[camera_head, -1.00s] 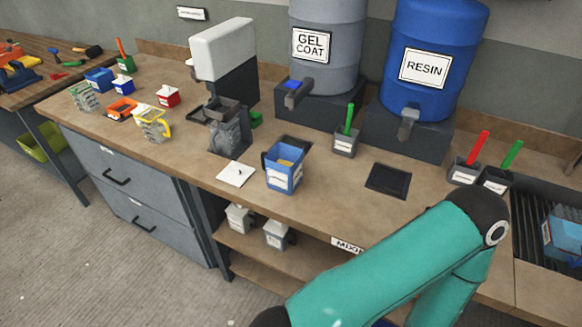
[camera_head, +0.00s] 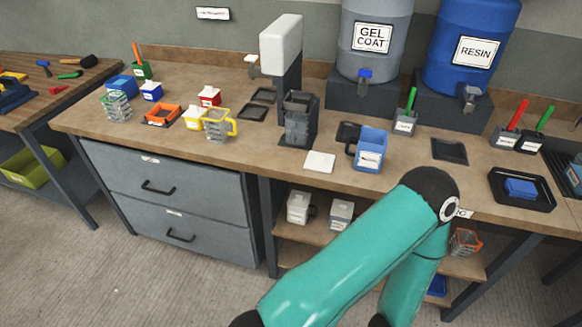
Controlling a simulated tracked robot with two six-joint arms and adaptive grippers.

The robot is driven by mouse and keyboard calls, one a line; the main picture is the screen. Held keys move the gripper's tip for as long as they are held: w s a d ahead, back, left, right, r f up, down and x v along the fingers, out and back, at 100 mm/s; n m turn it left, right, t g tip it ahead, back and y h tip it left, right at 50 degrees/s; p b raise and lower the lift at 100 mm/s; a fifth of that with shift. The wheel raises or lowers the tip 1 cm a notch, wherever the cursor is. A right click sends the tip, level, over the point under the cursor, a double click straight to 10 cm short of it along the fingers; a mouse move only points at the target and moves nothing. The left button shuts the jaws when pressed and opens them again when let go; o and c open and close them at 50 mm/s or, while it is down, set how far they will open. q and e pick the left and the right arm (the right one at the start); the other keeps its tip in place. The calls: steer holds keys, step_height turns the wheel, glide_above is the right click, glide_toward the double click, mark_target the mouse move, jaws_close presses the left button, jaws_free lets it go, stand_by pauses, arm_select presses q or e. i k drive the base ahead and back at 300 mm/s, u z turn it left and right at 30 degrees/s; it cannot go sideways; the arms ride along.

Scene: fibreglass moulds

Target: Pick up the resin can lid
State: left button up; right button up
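No thing in view is marked clearly as the resin can lid. The large blue drum labelled RESIN (camera_head: 473,52) stands on a dark block at the back right of the bench, with a tap at its foot. A flat blue piece (camera_head: 520,188) lies in a black tray (camera_head: 508,206) at the right; I cannot tell whether it is a lid. A blue jug with a white label (camera_head: 370,151) stands near the bench's front edge. A teal arm of mine crosses the lower middle. Neither gripper is in view.
The wooden bench (camera_head: 260,165) holds a white square (camera_head: 319,162), a grey GEL COAT drum (camera_head: 372,55), a dark container (camera_head: 299,118) and small coloured containers at the left. Grey drawers (camera_head: 170,200) and a shelf (camera_head: 300,232) with small containers are below.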

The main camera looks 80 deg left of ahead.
mark_target(315, 161)
steer(key=u, duration=0.85)
steer(key=k, duration=0.1)
steer(key=u, duration=0.55)
steer(key=i, duration=0.8)
steer(key=u, duration=0.05)
steer(key=k, duration=0.9)
steer(key=u, duration=0.2)
steer(key=i, duration=0.9)
steer(key=z, duration=0.1)
